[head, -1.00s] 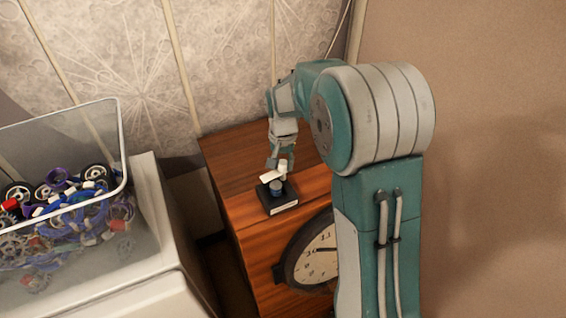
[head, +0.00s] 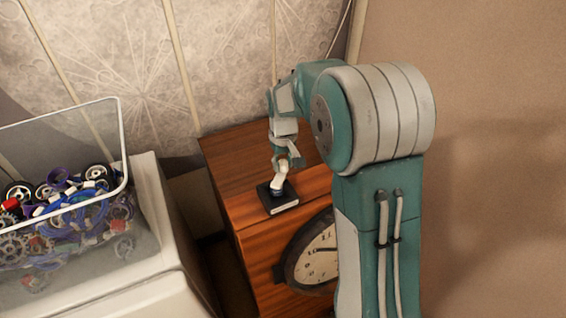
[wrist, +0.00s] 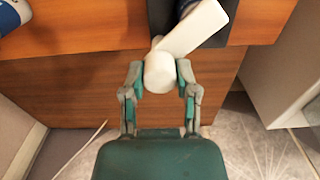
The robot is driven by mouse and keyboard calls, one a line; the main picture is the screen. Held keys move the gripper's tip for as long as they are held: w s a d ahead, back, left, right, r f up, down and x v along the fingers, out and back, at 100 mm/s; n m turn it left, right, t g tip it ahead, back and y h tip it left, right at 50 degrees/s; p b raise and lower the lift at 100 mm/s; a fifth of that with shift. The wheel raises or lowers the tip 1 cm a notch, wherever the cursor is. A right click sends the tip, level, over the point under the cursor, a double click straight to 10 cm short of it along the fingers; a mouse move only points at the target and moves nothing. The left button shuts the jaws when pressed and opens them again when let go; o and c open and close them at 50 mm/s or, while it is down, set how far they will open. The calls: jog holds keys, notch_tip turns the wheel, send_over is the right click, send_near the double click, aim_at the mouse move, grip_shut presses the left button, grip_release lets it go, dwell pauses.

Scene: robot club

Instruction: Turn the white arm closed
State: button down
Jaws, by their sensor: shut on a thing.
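The white arm (head: 279,184) is mounted on a small black base (head: 287,202) on top of a wooden cabinet. My gripper (head: 286,161) reaches down to it from behind. In the wrist view the white arm (wrist: 197,28) runs from the dark base (wrist: 238,22) at the top edge down to a round white knob. My gripper (wrist: 160,70) has one finger on each side of this knob and is shut on it. The arm's pivot is mostly hidden.
The wooden cabinet (head: 236,173) has a round clock (head: 318,258) on its front. A clear bin (head: 122,150) of wheels and coloured parts stands on a white unit at left. A wall is close behind. A blue-and-white object (wrist: 12,16) shows at the wrist view's corner.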

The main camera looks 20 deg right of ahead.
jog(key=shift+s+f, duration=0.1)
dwell(0.3)
jog(key=shift+c, duration=1.9)
grip_release()
jog(key=shift+r, duration=0.6)
notch_tip(320, 180, up, 11)
jog(key=shift+a, duration=0.1)
